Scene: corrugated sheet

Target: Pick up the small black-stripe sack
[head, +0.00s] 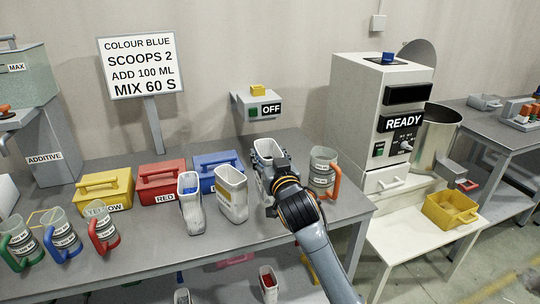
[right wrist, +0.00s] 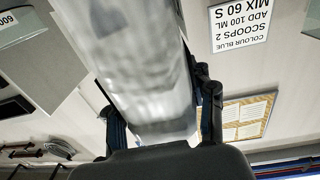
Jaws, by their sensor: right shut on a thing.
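A pale, open-topped sack (head: 268,149) is at the back right of the table in the head view, mostly hidden behind my right gripper (head: 272,172). My right gripper is shut on this sack. In the right wrist view the sack (right wrist: 140,65) fills the middle between the two dark fingers (right wrist: 162,125). Its stripe is hidden, and I cannot tell whether its base touches the table. A sack with a yellowish stripe (head: 231,190) stands just left of it. A narrower white sack (head: 190,207) stands further left. My left gripper is out of view.
Yellow (head: 104,188), red (head: 160,184) and blue (head: 217,168) boxes stand behind the sacks. An orange-handled jug (head: 321,168) is close right of my gripper. Several jugs (head: 62,232) stand at the left. The table front (head: 150,250) is clear.

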